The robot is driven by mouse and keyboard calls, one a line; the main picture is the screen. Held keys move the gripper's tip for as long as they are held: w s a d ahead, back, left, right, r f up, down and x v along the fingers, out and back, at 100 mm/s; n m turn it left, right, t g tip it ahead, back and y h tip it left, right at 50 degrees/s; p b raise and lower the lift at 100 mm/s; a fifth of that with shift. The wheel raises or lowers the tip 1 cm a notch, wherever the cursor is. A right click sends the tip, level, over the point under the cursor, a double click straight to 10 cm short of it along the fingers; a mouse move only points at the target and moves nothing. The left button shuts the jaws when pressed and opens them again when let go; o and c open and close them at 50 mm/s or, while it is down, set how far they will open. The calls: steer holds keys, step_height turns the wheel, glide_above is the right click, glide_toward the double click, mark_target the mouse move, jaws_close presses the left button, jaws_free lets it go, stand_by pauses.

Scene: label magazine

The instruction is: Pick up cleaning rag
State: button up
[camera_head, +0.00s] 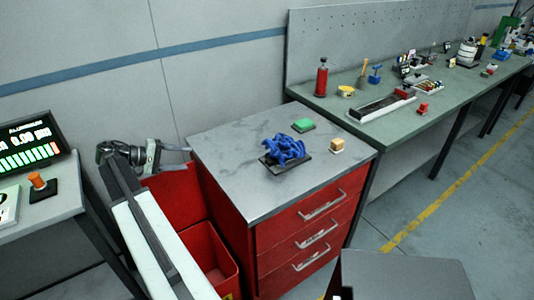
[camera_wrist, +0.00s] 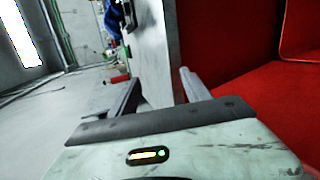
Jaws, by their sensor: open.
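A crumpled blue item (camera_head: 285,148), which looks like the cleaning rag, lies on a thin dark tray (camera_head: 300,168) on the grey top of the red drawer cabinet. A blue patch at the top of the wrist view (camera_wrist: 112,18) is probably the same item, partly cut off. My gripper (camera_head: 186,156) is at the left edge of the cabinet top, apart from the blue item and to its left. In the wrist view its two fingers (camera_wrist: 160,95) are spread, with nothing held between them.
A red bin (camera_head: 212,262) stands below my arm. A green workbench (camera_head: 395,118) with tools and a red bottle (camera_head: 321,78) adjoins at right.

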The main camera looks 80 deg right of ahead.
steer(key=s+d+m+g, duration=0.1)
steer(key=s+d, duration=0.1)
steer(key=s, duration=0.2)
steer(key=s+d+r+m+g+y, duration=0.1)
steer(key=s+d, duration=0.2)
steer(key=s, duration=0.1)
steer(key=s+d+g+y+b, duration=0.1)
steer(key=s+d, duration=0.2)
steer(key=s, duration=0.2)
steer(key=shift+s+d+r+m, duration=0.1)
steer(key=shift+r+m, duration=0.05)
steer(key=shift+m, duration=0.25)
steer(key=m+g+y, duration=0.2)
glide_toward(268, 141)
steer(key=d+f, duration=0.1)
steer(key=s+d+f, duration=0.2)
steer(key=d, duration=0.1)
steer(key=shift+d+f+b, duration=0.1)
steer(key=shift+f+b, duration=0.1)
steer(key=shift+b, duration=0.1)
steer(key=shift+b+x, duration=0.3)
steer(key=shift+x, duration=0.9)
steer(key=x, duration=0.2)
steer(key=b+x, duration=0.1)
steer(key=x, duration=0.2)
steer(key=shift+d+f, duration=0.15)
steer(key=shift+d, duration=0.25)
steer(key=c, duration=1)
